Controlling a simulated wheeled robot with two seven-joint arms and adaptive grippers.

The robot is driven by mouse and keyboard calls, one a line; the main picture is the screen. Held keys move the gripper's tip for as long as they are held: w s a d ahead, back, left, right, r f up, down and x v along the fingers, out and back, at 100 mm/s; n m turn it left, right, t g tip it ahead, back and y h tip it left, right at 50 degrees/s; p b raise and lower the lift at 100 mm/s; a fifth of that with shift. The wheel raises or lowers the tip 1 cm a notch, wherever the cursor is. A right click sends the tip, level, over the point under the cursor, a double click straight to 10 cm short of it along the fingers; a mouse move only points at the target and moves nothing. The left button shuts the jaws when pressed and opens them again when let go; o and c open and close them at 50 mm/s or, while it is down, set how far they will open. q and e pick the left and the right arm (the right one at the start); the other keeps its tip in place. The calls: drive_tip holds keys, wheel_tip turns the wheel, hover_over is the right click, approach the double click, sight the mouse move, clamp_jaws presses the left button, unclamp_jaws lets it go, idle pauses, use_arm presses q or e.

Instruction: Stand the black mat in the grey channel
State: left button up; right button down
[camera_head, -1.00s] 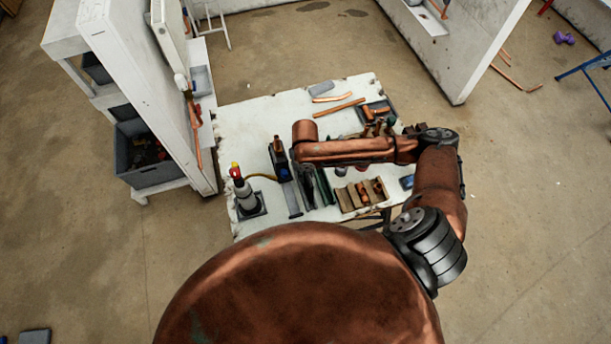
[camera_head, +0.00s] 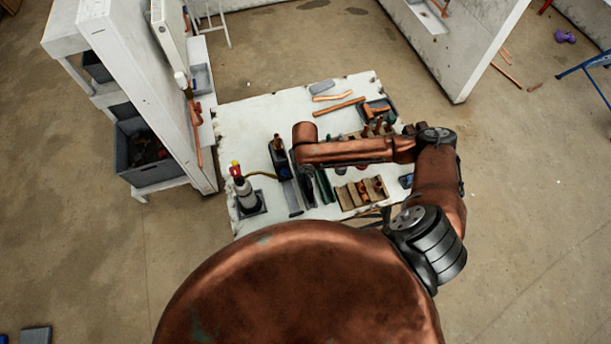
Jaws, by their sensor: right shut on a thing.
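My right arm reaches in from the right, and its wrist bends down over the white table. My right gripper (camera_head: 300,168) is small and mostly hidden under the wrist. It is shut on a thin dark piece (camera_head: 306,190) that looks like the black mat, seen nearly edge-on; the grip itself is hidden. A narrow grey strip (camera_head: 292,198), which looks like the grey channel, lies just left of the dark piece. I cannot tell whether the mat is inside the channel or beside it. My left gripper is not in view.
The white table (camera_head: 250,120) holds a bottle-like torch (camera_head: 244,192) at left, a wooden block rack (camera_head: 352,194) at right and copper pipes (camera_head: 338,106) behind. A dark green piece (camera_head: 324,186) stands close right of the mat. A white partition (camera_head: 140,95) stands left. The table's back left is clear.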

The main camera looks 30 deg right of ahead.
drive_tip(key=shift+f, duration=0.1)
drive_tip(key=shift+f+b, duration=0.65)
drive_tip(key=shift+f, duration=0.65)
drive_tip(key=c, duration=1.9)
unclamp_jaws()
wheel_tip(320, 180, up, 7)
drive_tip(key=p, duration=0.7)
drive_tip(key=shift+p, duration=0.35)
